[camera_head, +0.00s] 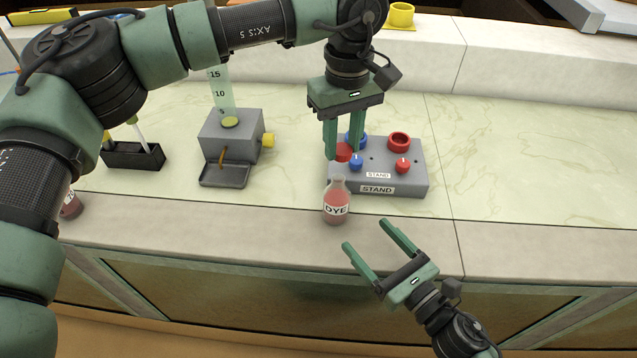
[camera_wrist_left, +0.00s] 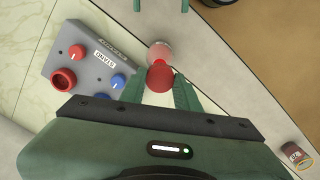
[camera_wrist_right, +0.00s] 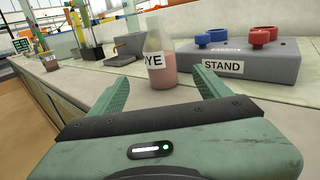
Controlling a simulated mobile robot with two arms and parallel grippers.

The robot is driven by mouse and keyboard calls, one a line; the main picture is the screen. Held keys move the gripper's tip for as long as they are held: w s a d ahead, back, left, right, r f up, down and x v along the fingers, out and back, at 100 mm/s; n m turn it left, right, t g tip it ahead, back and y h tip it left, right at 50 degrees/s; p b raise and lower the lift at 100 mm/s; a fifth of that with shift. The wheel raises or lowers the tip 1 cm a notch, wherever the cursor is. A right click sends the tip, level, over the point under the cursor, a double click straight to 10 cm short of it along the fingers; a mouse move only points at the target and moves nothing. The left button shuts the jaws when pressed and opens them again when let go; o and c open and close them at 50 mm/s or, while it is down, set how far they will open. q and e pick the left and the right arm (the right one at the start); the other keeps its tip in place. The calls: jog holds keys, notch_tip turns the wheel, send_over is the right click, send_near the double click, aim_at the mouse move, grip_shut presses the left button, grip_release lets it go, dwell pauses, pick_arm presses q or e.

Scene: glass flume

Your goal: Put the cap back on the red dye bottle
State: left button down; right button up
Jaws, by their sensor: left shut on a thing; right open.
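The red dye bottle (camera_head: 336,207) stands upright on the counter, a clear bottle with pinkish-red liquid and a DYE label. Its mouth is uncovered. It also shows in the left wrist view (camera_wrist_left: 160,51) and the right wrist view (camera_wrist_right: 161,70). My left gripper (camera_head: 344,150) points down, shut on the red cap (camera_head: 343,153), above and slightly behind the bottle in the head view. The cap shows between the fingers in the left wrist view (camera_wrist_left: 159,76), apart from the bottle. My right gripper (camera_head: 366,235) is open and empty, in front of the bottle near the counter edge.
A grey stand (camera_head: 410,176) with blue and red rings and knobs is right behind the bottle. A grey device (camera_head: 230,140) with a graduated column stands to the left. The counter right of the stand is clear.

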aim_at(335, 199)
pick_arm(q)
jog(key=shift+w+a, duration=0.35)
jog(key=shift+w, duration=0.1)
pick_arm(e)
jog(key=shift+w+a, duration=0.4)
jog(key=shift+w, duration=0.1)
pick_arm(q)
jog(key=shift+s+d+r, duration=0.2)
jog(key=shift+s+d, duration=0.15)
pick_arm(e)
jog(key=shift+s+d+r, duration=0.1)
jog(key=shift+s+d, duration=0.2)
pick_arm(q)
jog(key=shift+w+a, duration=0.1)
jog(key=shift+a, duration=0.05)
pick_arm(e)
jog(key=x, duration=1.2)
jog(key=shift+w, duration=0.1)
grip_shut()
pick_arm(q)
jog(key=shift+f, duration=2.55)
